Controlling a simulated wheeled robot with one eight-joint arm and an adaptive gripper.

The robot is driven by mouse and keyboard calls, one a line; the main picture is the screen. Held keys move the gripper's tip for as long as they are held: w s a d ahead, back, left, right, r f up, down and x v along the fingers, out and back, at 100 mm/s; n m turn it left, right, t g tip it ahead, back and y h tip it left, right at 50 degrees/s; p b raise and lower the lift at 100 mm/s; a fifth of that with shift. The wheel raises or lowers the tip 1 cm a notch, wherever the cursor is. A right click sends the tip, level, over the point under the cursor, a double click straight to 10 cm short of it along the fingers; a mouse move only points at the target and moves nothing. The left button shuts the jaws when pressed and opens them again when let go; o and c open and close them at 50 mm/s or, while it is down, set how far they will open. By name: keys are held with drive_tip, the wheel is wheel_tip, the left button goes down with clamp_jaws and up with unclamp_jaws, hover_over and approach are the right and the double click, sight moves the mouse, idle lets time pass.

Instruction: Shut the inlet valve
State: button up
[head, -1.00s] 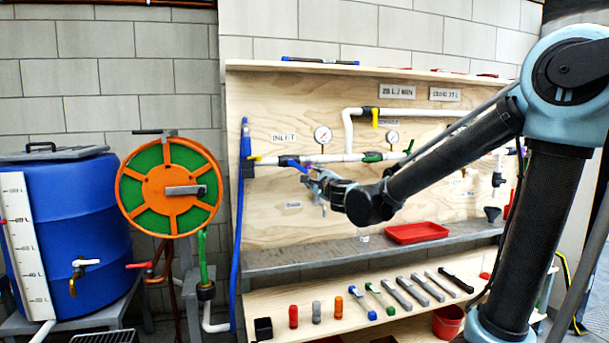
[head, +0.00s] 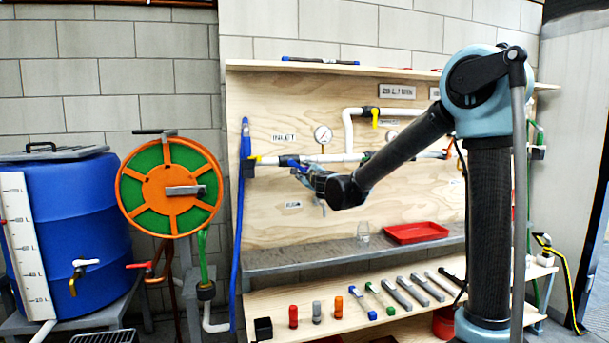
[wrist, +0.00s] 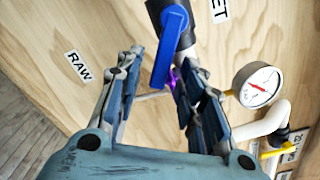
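The inlet valve has a blue lever handle (head: 288,161) on the white pipe under the INLET sign (head: 284,138). In the wrist view the blue lever (wrist: 168,50) hangs from a black valve body (wrist: 160,12) and slants away from the pipe. My gripper (head: 297,172) is at the board, close to the lever. In the wrist view my gripper (wrist: 158,68) has its two fingers apart, with the lever's free end in the gap near the fingertips. I cannot tell whether a finger touches it. A purple part (wrist: 175,78) shows behind the right finger.
A pressure gauge (wrist: 257,85) and a pipe bend (wrist: 272,118) lie to the right of my fingers. A yellow-handled valve (head: 375,118) is on the upper pipe. A red tray (head: 415,233) and a glass (head: 363,232) stand on the grey shelf below.

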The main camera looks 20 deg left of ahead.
drive_tip(key=shift+w+a, duration=0.2)
drive_tip(key=shift+w, duration=0.1)
clamp_jaws()
drive_tip(key=shift+a, duration=0.15)
